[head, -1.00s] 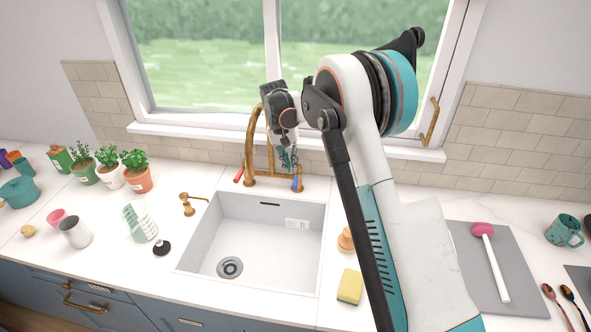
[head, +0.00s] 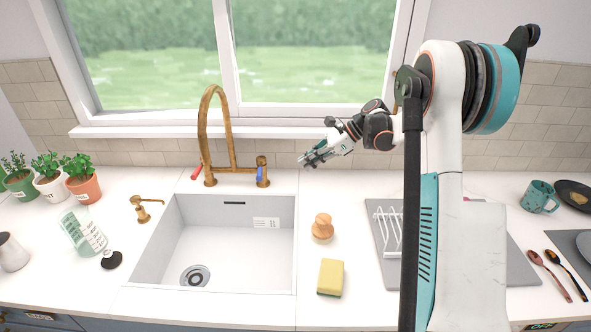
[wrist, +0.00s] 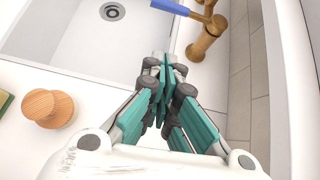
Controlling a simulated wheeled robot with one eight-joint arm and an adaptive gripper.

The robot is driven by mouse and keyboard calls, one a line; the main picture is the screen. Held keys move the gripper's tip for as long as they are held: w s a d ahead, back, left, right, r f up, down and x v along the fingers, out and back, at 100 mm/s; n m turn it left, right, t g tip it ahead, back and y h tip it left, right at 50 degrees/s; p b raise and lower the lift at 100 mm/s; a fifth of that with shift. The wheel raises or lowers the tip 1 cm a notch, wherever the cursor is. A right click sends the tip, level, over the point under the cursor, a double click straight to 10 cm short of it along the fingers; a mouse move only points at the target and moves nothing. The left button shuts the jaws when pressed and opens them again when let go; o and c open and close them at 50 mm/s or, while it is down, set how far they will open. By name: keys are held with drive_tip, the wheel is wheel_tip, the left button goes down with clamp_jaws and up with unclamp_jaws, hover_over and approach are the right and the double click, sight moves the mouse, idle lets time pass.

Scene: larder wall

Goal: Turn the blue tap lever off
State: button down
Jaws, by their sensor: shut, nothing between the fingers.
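The brass tap (head: 212,135) stands behind the sink with a red lever (head: 197,172) on its left and a blue lever (head: 260,175) on its right. In the wrist view the blue lever (wrist: 170,6) shows at the top edge, partly cut off, beside its brass valve post (wrist: 207,38). My gripper (head: 308,160) is to the right of the blue lever in the head view, above the counter and apart from the lever. In the wrist view its teal fingers (wrist: 165,82) are together with nothing between them.
The white sink (head: 215,250) lies in front of the tap. A wooden-handled brush (head: 322,228) and a yellow sponge (head: 331,277) are right of it. A grey board with a white rack (head: 388,232) is farther right. The window sill (head: 270,128) runs behind.

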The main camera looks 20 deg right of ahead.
sight(260, 169)
drive_tip(key=w+a+f+b, duration=0.1)
drive_tip(key=a+f, duration=0.1)
drive_tip(key=a, duration=0.3)
drive_tip(key=w+a+f+b, duration=0.2)
drive_tip(key=a, duration=0.3)
drive_tip(key=shift+w+f, duration=0.25)
drive_tip(key=shift+f, duration=0.1)
drive_tip(key=shift+w+a+r, duration=0.1)
drive_tip(key=shift+a, duration=0.75)
